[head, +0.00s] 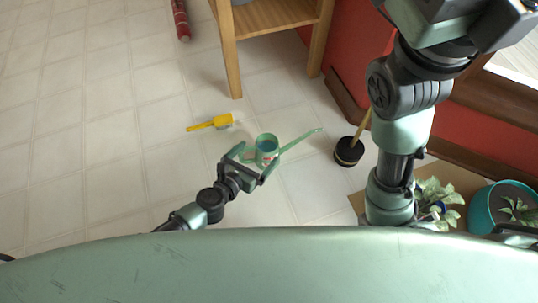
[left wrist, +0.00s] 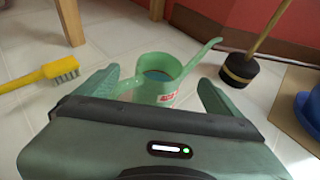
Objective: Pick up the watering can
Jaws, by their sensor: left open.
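A green watering can (head: 267,142) stands upright on the tiled floor. Its long spout points to the upper right, and a small label shows on its side. In the left wrist view the can (left wrist: 158,88) is just ahead, between the fingers. My left gripper (head: 255,166) is open and close to the can, with one finger to each side of it. The fingers also show in the left wrist view (left wrist: 155,92); I see no clear grip on the can. My right arm comes down at the right of the head view, but its gripper is not in view.
A yellow-handled brush (head: 212,122) lies left of the can. A wooden table (head: 273,17) is behind. Potted plants (head: 500,207) stand at the right by the red wall. The floor at left is clear.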

